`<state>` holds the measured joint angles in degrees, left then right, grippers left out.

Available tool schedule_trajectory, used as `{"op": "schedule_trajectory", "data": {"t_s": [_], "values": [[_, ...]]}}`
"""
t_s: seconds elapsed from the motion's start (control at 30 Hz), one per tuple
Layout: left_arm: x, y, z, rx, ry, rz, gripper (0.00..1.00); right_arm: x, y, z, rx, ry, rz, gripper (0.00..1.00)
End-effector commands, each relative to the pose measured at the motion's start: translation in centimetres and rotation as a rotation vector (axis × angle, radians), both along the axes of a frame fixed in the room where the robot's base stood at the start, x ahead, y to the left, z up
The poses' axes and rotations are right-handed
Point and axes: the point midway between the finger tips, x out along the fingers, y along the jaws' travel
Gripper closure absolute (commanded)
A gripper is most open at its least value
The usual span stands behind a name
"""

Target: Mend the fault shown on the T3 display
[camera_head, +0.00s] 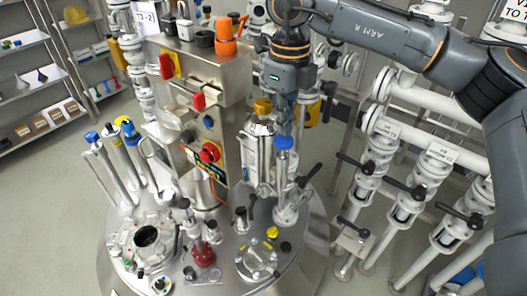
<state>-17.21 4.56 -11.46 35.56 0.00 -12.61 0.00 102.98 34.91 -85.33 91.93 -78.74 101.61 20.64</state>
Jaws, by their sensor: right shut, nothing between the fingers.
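My right gripper (285,128) points down from the arm at the upper right. Its fingers are shut and empty, just above a blue knob (284,142) on a white valve column; I cannot tell whether they touch it. A steel control cabinet (225,85) stands left of the gripper, with a red-and-yellow switch (170,64), a red handle (198,101) and a red rotary switch (209,152). A sign reading about "T3-2" (145,17) shows at the top. No readable fault display shows. My left gripper is out of view.
The round steel vessel top (215,275) carries an open port (146,238), a closed flange (257,260) and a red fitting (202,254). White pipes with black-handled valves (370,167) stand at the right. Shelves (30,90) line the left wall, with clear floor before them.

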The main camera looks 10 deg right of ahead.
Motion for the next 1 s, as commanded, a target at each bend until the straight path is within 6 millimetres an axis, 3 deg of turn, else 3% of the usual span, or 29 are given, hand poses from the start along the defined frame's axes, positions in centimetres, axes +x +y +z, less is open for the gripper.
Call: {"op": "schedule_trajectory", "data": {"t_s": [0.83, 1.0], "values": [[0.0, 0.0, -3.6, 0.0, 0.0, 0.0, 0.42, 0.0, 0.0, -4.3, 0.0, 0.002, 0.001, 1.0], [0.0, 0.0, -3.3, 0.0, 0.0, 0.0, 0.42, 0.0, 0.0, -3.9, 0.0, 0.002, 0.001, 1.0]]}}
